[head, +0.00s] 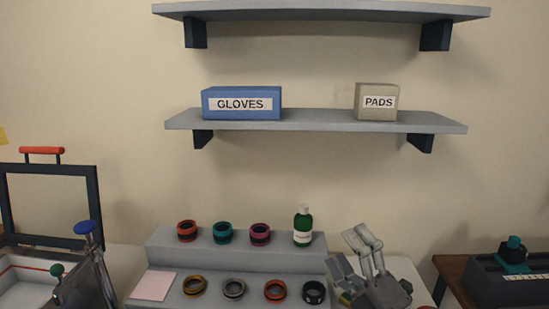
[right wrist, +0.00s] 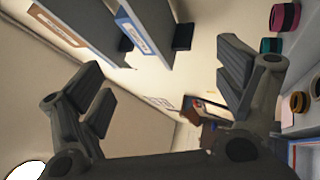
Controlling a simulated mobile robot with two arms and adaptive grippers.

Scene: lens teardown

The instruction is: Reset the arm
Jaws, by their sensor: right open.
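My right gripper (head: 352,252) is at the lower right of the head view, beside the right end of the grey stepped stand (head: 290,240). Its fingers are spread and point up, with nothing seen between them. In the right wrist view the two fingers of this gripper (right wrist: 163,88) are wide apart with empty space between them.
Several coloured lens rings, such as a red one (head: 187,231), and a green bottle (head: 303,227) stand on the stand. A dark frame (head: 95,200) and blue-knobbed tool (head: 87,230) are left. Shelves with a gloves box (head: 241,92) and pads box (head: 377,90) hang above.

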